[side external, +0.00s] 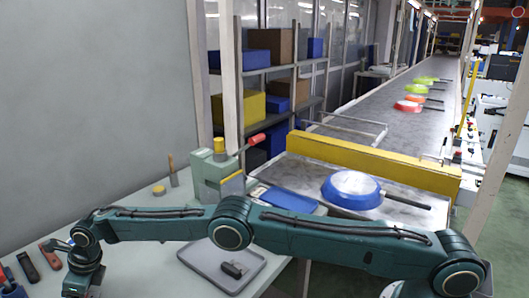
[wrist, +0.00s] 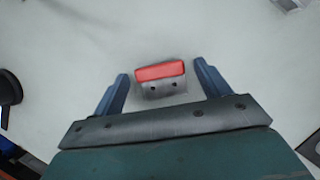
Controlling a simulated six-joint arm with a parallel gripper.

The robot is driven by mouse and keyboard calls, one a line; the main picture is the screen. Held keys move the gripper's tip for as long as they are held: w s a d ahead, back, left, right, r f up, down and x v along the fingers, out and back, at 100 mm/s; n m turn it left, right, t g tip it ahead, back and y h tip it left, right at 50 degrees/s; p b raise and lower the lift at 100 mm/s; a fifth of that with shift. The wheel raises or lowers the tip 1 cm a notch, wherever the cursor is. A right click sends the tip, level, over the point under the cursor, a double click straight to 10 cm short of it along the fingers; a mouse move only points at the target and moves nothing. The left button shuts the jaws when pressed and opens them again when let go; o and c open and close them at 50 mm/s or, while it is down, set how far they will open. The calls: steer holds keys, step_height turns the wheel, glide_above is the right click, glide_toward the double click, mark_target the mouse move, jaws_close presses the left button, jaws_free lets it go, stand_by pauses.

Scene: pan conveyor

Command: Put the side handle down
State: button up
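My gripper (wrist: 162,70) is open, with its two blue fingers apart. A small piece with a red top and a grey metal plate with two holes, which looks like the side handle (wrist: 161,73), sits between the fingers over the pale table. There is a clear gap on both sides, so neither finger touches it. I cannot tell its exact height against the table. A blue pan (side external: 351,187) with a long black handle rests on the conveyor's near end.
A grey tray (side external: 201,274) with a black part (side external: 234,268) stands on the table. Red and dark handle-like pieces (side external: 30,266) lie at the table's left. A green press (side external: 215,170) with a red lever rises behind. A yellow barrier (side external: 375,163) crosses the conveyor.

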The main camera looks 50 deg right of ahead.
steer(key=shift+r, duration=0.2)
steer(key=shift+v, duration=0.9)
steer(key=v, duration=1)
steer(key=shift+r, duration=0.1)
